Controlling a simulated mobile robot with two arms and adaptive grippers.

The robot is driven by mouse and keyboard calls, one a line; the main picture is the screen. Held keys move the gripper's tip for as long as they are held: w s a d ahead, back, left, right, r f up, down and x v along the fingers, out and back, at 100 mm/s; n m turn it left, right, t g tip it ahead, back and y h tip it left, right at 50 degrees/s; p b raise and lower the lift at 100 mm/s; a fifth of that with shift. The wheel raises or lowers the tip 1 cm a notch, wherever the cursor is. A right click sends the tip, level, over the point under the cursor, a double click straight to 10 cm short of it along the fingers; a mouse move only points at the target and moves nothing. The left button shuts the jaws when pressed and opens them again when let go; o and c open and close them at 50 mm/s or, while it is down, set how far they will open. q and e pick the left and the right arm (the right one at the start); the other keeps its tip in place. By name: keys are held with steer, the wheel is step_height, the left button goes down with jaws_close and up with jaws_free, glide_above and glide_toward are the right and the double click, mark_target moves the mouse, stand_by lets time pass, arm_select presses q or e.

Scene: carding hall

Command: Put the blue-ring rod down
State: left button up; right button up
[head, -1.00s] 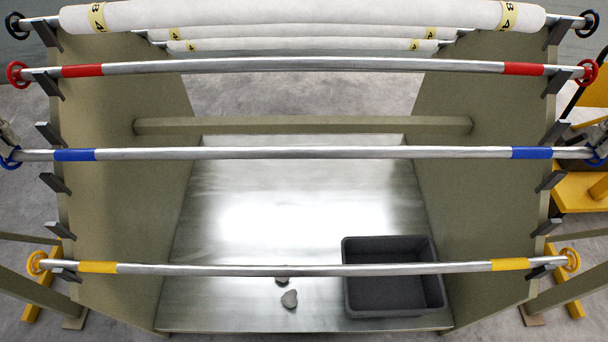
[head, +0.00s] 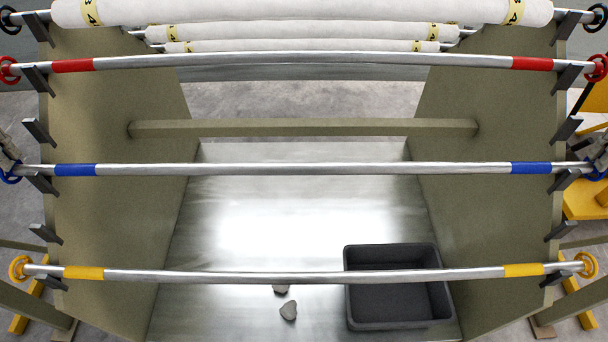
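The blue-ring rod (head: 320,169) is a long metal bar with blue bands and blue end rings, lying level across the frame. Near its ends it is at a pair of dark brackets, the left bracket (head: 42,183) and the right bracket (head: 563,181). I cannot tell whether it rests on them or hangs just above. My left gripper (head: 10,163) is at the rod's left end and my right gripper (head: 598,160) at its right end. Both look closed around the rod, though the frame edges cut them off and their fingers are hard to see.
A red-banded rod (head: 300,59) lies above and a yellow-banded rod (head: 300,275) below, both on brackets. White rolls (head: 300,12) are at the top. A dark tray (head: 397,322) and grey lumps (head: 288,311) are on the metal floor. Spare brackets (head: 46,233) are free.

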arm_select(q)
steer(key=shift+o, duration=1.1)
steer(key=shift+r, duration=0.1)
arm_select(e)
steer(key=shift+o, duration=1.1)
arm_select(q)
steer(key=shift+d, duration=0.1)
arm_select(e)
steer(key=shift+a, duration=0.1)
steer(key=shift+r, duration=0.3)
arm_select(q)
step_height(320, 180, up, 12)
arm_select(e)
step_height(320, 180, up, 12)
steer(key=shift+f, duration=0.25)
